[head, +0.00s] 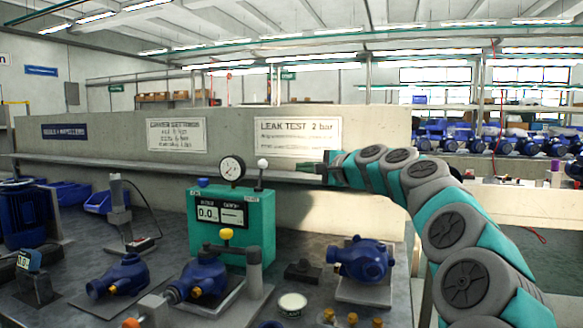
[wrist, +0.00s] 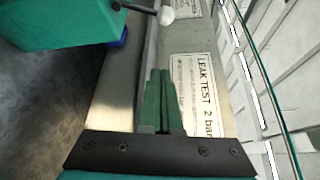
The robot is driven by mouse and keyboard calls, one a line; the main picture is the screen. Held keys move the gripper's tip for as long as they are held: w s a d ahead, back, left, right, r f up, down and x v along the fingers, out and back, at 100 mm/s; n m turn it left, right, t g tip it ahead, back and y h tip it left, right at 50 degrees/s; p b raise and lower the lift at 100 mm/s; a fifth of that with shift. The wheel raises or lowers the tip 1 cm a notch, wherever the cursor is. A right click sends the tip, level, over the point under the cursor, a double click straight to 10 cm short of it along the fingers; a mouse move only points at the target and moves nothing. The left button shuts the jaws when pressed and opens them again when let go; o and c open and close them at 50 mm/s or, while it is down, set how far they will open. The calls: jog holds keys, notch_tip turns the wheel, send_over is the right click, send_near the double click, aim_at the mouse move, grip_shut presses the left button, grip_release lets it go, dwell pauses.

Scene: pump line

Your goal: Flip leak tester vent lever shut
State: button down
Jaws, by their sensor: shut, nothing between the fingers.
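The leak tester is a teal box (head: 258,222) on the bench, with a display reading about 0.0 and a round dial gauge (head: 232,169) on top. A lever with a white ball knob (head: 262,163) stands roughly upright at the tester's top right; I take it for the vent lever. In the wrist view the white knob (wrist: 166,15) is at the top on a dark stem, beside the teal box (wrist: 55,22). My gripper (head: 318,168) is to the right of the knob at about its height, apart from it. Its fingers (wrist: 160,75) are shut and empty.
A blue pump (head: 205,280) sits in front of the tester beside a grey post clamp. Another blue pump (head: 362,258) stands to the right on a plate. A white round tin (head: 292,305) is at the front. A wall with a "LEAK TEST 2 bar" sign (head: 296,137) rises behind.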

aim_at(261, 173)
jog(key=shift+w+a+p, duration=0.2)
jog(key=shift+w+a, duration=0.45)
jog(key=shift+a, duration=0.65)
jog(key=shift+w+a+p, duration=0.15)
jog(key=shift+w+a, duration=0.45)
jog(key=shift+a, duration=0.65)
jog(key=shift+w+a+p, duration=0.2)
jog(key=shift+w+a, duration=0.45)
jog(key=shift+a, duration=0.65)
jog(key=shift+s+a+f+b, duration=0.1)
jog(key=shift+b, duration=0.5)
